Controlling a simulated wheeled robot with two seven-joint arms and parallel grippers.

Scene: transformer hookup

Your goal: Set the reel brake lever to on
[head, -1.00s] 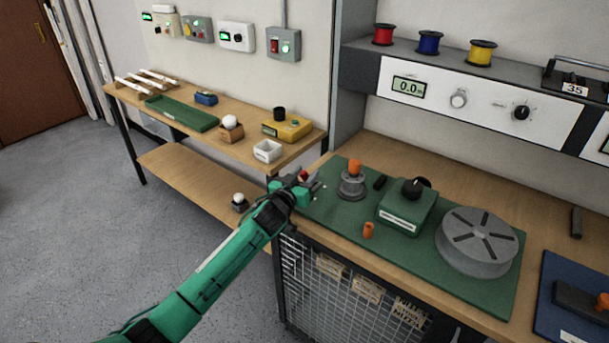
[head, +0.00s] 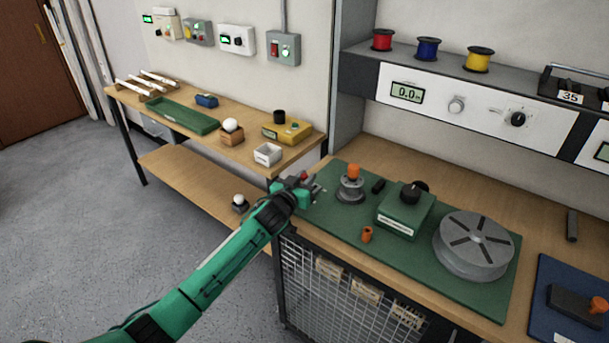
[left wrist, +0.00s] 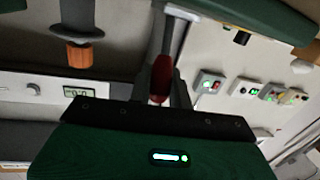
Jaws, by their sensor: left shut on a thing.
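The lever with a red grip (head: 303,174) is at the left end of the green mat, mostly covered by my left gripper (head: 307,184). In the left wrist view the red grip (left wrist: 161,76) sits between the two dark fingers, on a pale metal arm (left wrist: 178,35). My left gripper (left wrist: 163,92) is shut on this red grip. The lever's base and any on/off marks are hidden or too small to read. The grey slotted disc (head: 473,244) lies on the mat's right part. My right gripper is not in view.
On the green mat (head: 335,222) stand a grey post with an orange top (head: 352,178), a green box with a black knob (head: 405,212) and a small orange piece (head: 367,234). A side bench (head: 175,147) is at left. A blue mat (head: 545,300) is at right.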

